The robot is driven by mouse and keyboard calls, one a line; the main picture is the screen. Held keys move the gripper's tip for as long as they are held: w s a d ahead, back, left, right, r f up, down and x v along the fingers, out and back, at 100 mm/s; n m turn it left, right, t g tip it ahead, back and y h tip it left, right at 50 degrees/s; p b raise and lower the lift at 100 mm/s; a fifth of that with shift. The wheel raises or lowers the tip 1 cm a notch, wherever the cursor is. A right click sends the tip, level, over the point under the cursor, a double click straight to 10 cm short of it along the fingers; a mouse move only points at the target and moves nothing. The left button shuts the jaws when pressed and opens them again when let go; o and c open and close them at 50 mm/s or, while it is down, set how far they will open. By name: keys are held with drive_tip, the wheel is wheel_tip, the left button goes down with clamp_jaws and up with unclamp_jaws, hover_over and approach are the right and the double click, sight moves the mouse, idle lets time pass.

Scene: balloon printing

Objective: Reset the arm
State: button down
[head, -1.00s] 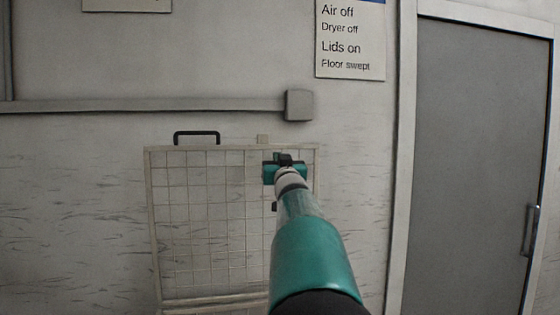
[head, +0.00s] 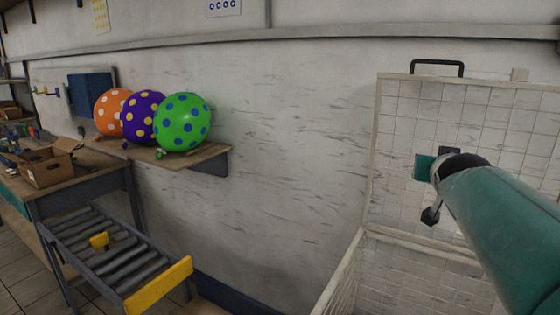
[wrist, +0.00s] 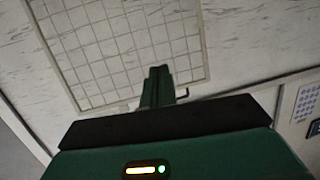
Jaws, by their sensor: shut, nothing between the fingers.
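My gripper (wrist: 160,72) shows in the wrist view with its green fingers closed together and nothing between them. Beyond it, the white wire-grid lid (wrist: 125,45) fills the upper part of that view. In the head view my teal arm reaches in from the right edge, and its end is in front of the raised grid lid (head: 400,110). The fingertips cannot be made out clearly there, as my own arm partly hides them.
Orange (head: 112,108), purple (head: 145,117) and green (head: 183,122) dotted balloons sit on a wall shelf (head: 215,153). A roller conveyor (head: 115,255) with a yellow end bar and a workbench with an open cardboard box (head: 45,168) stand left. The wall between shelf and lid is clear.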

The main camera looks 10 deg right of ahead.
drive_tip(key=s+a+f+n+g+y, duration=0.3)
drive_tip(key=s+a+f, duration=0.7)
drive_tip(key=a, duration=0.3)
drive_tip(key=s+a+f+n+g+y, duration=0.3)
drive_tip(key=s+a+f+g+y, duration=0.1)
drive_tip(key=s+a+f, duration=0.6)
drive_tip(key=a+f, duration=0.2)
drive_tip(key=a, duration=0.1)
drive_tip(key=shift+a+f, duration=0.2)
drive_tip(key=shift+f, duration=0.1)
